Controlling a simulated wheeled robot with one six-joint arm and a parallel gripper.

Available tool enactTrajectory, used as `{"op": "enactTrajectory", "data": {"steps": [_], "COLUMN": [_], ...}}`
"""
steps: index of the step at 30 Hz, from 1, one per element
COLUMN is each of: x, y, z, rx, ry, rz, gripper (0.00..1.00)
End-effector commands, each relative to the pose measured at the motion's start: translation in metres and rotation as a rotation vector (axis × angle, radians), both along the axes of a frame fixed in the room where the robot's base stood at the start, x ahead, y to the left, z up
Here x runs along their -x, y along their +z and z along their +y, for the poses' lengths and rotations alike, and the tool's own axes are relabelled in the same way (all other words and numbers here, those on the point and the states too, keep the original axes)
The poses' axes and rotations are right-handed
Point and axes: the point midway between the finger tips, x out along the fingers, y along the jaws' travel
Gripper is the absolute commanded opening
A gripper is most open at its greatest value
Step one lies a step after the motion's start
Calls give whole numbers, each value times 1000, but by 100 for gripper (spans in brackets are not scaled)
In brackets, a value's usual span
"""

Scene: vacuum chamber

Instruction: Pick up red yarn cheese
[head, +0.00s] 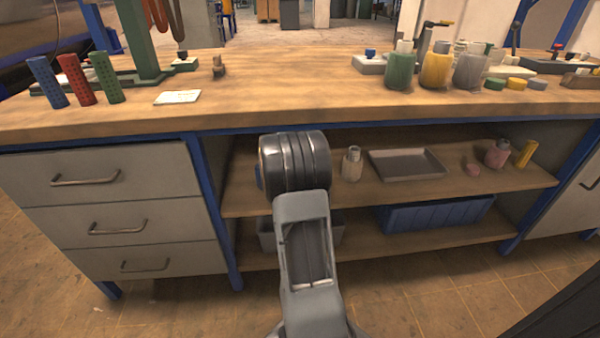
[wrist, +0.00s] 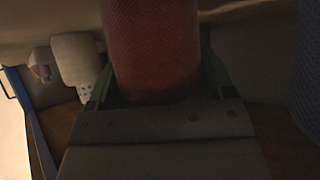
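The red yarn cheese (wrist: 155,45), a finely textured red cylinder, fills the upper middle of the wrist view, which appears upside down. My gripper (wrist: 160,82) has a dark green finger close on each side of it. Whether the fingers press on it or leave a small gap is too dark to tell. In the head view my arm's metal wrist hides the cheese and the gripper, in front of the upper shelf (head: 395,195). A blue textured cylinder (wrist: 311,65) stands at the wrist view's right edge.
On the upper shelf are a pale bottle (head: 352,164), a grey tray (head: 405,164) and a pink bottle (head: 497,153). The lower shelf holds a blue crate (head: 435,214). Drawers (head: 100,180) stand left. A red perforated tube (head: 76,80) is on the bench top (head: 270,100).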

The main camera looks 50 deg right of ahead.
Motion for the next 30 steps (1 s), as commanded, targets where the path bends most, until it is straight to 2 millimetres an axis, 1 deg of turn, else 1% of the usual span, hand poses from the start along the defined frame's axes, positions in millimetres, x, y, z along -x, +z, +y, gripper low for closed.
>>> {"op": "enactTrajectory", "data": {"steps": [1,6,9,16,19,23,28,29,30], "x": [0,0,0,0,0,0,0,1,3], "y": [0,0,1,2,6,19,43,37,36], "z": [0,0,0,0,0,0,0,8,16], "rx": [0,0,1,1,2,2,3,1,1], "ry": [0,0,0,0,0,0,-1,3,5], "rz": [0,0,0,0,-1,-3,-4,-1,0], "gripper": [70,54,47,47,47,47,47,47,47]}}
